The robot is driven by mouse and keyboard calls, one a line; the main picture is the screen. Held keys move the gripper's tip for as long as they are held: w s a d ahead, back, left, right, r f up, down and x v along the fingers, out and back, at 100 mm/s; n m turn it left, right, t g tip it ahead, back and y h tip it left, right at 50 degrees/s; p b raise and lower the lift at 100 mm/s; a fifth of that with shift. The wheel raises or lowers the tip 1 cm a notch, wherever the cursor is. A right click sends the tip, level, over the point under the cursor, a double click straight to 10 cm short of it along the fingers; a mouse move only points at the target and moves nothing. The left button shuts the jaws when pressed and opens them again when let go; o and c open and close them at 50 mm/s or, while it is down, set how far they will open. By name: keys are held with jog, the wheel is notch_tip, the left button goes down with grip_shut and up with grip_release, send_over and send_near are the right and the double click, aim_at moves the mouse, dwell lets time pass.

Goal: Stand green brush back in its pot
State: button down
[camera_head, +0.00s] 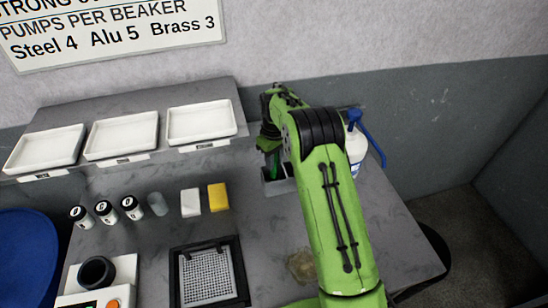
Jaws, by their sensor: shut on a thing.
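My green and black arm reaches to the back of the bench, and my gripper (269,148) points down there, partly hidden by the arm. It is shut on the green brush (271,166), of which only a narrow dark green part shows below the gripper. A grey pot (279,187) stands on the bench right below, its right part behind the arm. The brush's lower end is at or inside the pot's opening; I cannot tell whether it touches the bottom.
A white spray bottle with a blue head (355,140) stands right of the arm. Left are a yellow block (218,197), a white block (190,202) and several small jars (105,211). Three white trays (122,136) sit at the back. A perforated plate (207,277) lies in front.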

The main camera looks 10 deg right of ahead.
jog(key=c, duration=0.8)
grip_release()
jog(key=shift+c, duration=0.2)
notch_tip(320, 180, up, 16)
jog(key=p, duration=0.2)
jog(key=s+r+m+t, duration=0.2)
jog(key=s+r, duration=0.7)
jog(key=s+r+t+b, duration=0.1)
jog(key=s+r, duration=0.1)
jog(key=s, duration=0.8)
jog(key=s+f+m+t, duration=0.1)
jog(key=s+f, duration=0.2)
jog(key=s, duration=0.5)
jog(key=s+f+m+t, duration=0.1)
jog(key=s+f+m, duration=0.1)
jog(key=s, duration=0.6)
jog(key=shift+f+t+b, duration=0.3)
jog(key=shift+f+b, duration=0.1)
jog(key=shift+f, duration=0.15)
